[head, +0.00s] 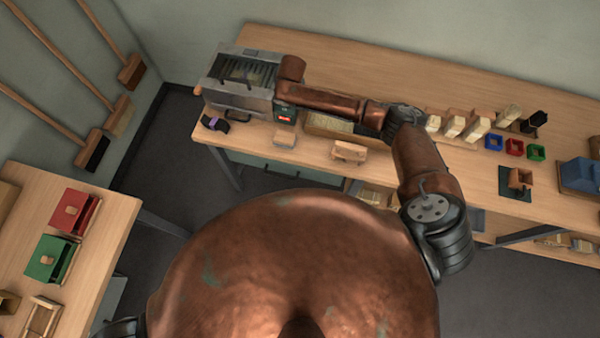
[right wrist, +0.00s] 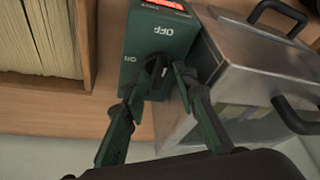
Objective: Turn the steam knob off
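The steam knob (right wrist: 155,70) is black and sits on the face of a dark green control box (right wrist: 160,40). White OFF lettering is above it, and a second label, seemingly ON, is to its left. My right gripper (right wrist: 158,78) has one finger on each side of the knob. The fingertips look slightly apart from it; firm contact cannot be made out. In the head view the control box (head: 285,112) stands at the right of the metal steamer (head: 240,98); my right arm reaches over to it and the knob cannot be made out. My left gripper is out of view.
The steamer's lid handles (right wrist: 278,14) are close beside the right gripper. Wooden blocks (head: 349,151) and small coloured bins (head: 514,147) stand on the workbench (head: 450,75).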

